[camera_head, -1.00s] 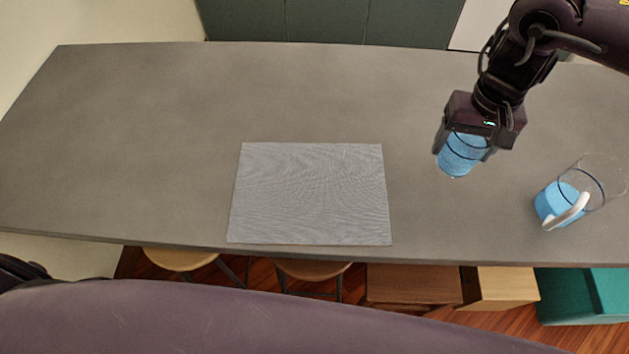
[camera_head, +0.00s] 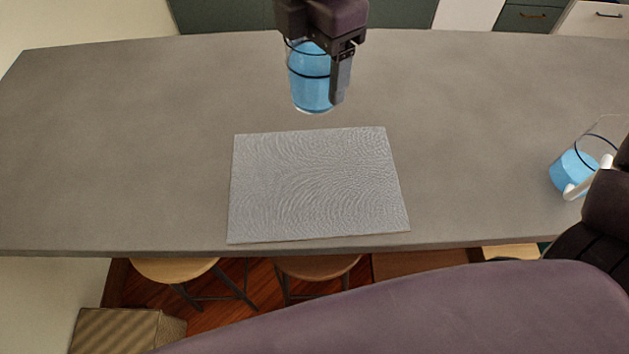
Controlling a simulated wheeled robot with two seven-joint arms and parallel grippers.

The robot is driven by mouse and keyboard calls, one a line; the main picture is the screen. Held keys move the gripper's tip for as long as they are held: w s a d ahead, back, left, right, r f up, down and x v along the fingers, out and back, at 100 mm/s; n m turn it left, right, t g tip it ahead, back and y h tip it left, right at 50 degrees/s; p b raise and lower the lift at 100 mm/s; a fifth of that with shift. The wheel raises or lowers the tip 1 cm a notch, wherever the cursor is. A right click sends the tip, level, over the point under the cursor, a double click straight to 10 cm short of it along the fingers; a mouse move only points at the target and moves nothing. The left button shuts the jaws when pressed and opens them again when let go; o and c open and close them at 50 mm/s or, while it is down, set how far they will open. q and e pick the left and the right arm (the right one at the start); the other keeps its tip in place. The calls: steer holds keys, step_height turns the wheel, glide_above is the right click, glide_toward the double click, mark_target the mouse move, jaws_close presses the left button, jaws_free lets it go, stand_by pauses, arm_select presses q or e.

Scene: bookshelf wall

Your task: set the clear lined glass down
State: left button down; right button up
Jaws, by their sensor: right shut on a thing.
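The clear lined glass (camera_head: 310,85) holds blue liquid and has dark lines around it. My right gripper (camera_head: 318,72) is shut on it, with one finger showing along its right side. The glass hangs upright or nearly so at the top middle of the view, beyond the far edge of the grey placemat (camera_head: 318,185). Whether its base touches the table I cannot tell for sure. The placemat is bare. My left gripper is not in view.
The grey table (camera_head: 130,130) is clear to the left. Stools (camera_head: 175,269) stand below its near edge.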

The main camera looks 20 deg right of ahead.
steer(key=shift+s+a+r+n, duration=0.35)
steer(key=shift+s+n, duration=0.1)
steer(key=shift+n, duration=0.55)
steer(key=shift+s+f+b, duration=0.1)
steer(key=shift+f+b, duration=0.2)
steer(key=b, duration=0.2)
glide_toward(315, 178)
step_height(315, 178, down, 3)
steer(key=shift+a+f, duration=0.1)
steer(key=shift+a, duration=0.1)
steer(key=shift+f, duration=0.45)
steer(key=shift+f, duration=0.15)
steer(key=o, duration=1.3)
